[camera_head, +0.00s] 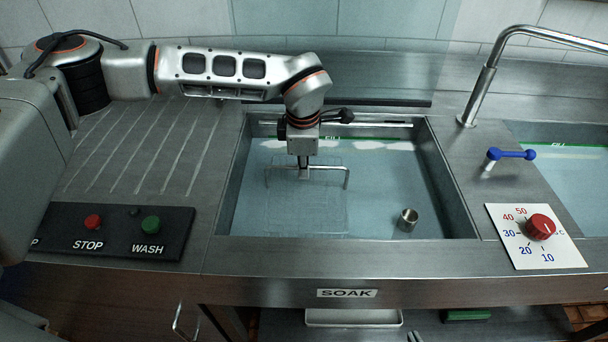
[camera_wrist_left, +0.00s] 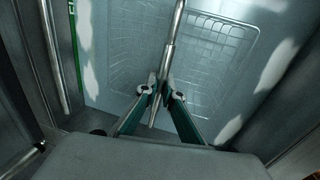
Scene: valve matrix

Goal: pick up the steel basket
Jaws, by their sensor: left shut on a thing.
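The steel basket (camera_head: 347,180) is in the water-filled SOAK sink, and its wire body shows only faintly beneath the water. Its upright handle stands above the basket. My left gripper (camera_head: 304,174) reaches down into the sink from above and is shut on the handle's top bar. In the left wrist view the fingertips (camera_wrist_left: 160,93) are closed around the handle rod, with the basket's wire mesh (camera_wrist_left: 208,62) below. I cannot tell whether the basket touches the sink floor. My right gripper is not in view.
A small metal cup (camera_head: 408,220) is in the sink's front right part. Sink walls surround the basket. The faucet (camera_head: 484,90), blue lever (camera_head: 512,154) and red dial (camera_head: 540,227) are to the right. The STOP/WASH panel (camera_head: 120,232) and ribbed drainboard (camera_head: 140,145) are left.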

